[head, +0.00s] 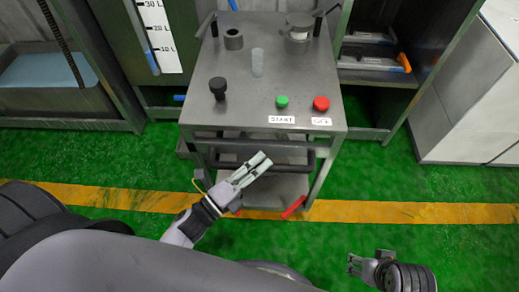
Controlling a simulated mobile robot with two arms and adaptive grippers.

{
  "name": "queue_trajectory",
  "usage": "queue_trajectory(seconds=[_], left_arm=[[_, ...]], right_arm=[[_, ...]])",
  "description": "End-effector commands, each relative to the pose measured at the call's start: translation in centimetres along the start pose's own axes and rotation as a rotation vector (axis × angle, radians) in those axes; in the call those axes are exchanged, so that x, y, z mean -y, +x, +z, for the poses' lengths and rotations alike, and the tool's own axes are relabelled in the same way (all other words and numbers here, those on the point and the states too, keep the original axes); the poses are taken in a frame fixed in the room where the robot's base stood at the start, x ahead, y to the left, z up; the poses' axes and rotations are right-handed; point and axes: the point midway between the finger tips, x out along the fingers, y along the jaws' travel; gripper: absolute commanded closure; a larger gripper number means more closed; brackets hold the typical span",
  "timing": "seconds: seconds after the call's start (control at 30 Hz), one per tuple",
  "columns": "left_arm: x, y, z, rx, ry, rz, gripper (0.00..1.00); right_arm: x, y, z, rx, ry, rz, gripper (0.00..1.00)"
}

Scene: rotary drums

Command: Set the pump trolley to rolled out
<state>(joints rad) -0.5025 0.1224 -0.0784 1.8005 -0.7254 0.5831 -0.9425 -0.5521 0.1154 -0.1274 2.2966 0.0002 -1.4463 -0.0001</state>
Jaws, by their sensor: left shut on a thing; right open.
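The pump trolley appears to be the low unit with a pale plate (285,186) beneath the steel control stand, though I cannot tell exactly where stand and trolley part. A dark handle bar (295,163) runs across its front. My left gripper (260,162) is at the middle of this bar, its fingers shut on it; the fingers hide part of the bar and plate. A red lever (293,207) sticks out at the trolley's lower front. My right gripper (353,264) is open and empty, low at the right, apart from the trolley.
The steel stand top (250,100) carries a black knob (218,87), a green START button (282,101) and a red button (321,103). A dark shelf (365,90) and a white cabinet (465,110) stand right. Green floor with a yellow stripe (420,212) is clear in front.

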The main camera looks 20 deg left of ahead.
Motion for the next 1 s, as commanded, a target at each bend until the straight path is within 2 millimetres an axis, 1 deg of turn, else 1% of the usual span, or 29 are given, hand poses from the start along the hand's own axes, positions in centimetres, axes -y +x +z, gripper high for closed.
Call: queue_trajectory(seconds=[0.03,0.1,0.3,0.73,0.77,1.0], left_arm=[[0.0,-0.6,-0.5,0.001,0.001,0.008,1.00],[0.1,-1.1,-1.1,0.001,0.001,0.007,1.00],[0.3,-2.0,-1.9,0.001,0.003,0.007,1.00],[0.4,-2.2,-2.1,0.002,0.004,0.006,1.00],[0.4,-2.2,-2.1,0.002,0.004,0.006,0.82],[0.5,-2.1,-2.1,0.002,0.003,0.003,0.66]], right_arm=[[0.0,0.2,0.0,0.002,0.000,0.000,0.47],[0.0,0.6,0.1,0.003,0.000,-0.001,0.47],[0.1,1.2,0.1,0.006,-0.001,-0.001,0.47],[0.0,1.4,0.2,0.008,-0.001,-0.001,0.47],[0.0,1.4,0.2,0.008,-0.001,0.000,0.47],[0.0,1.4,0.2,0.008,-0.001,-0.001,0.47]])
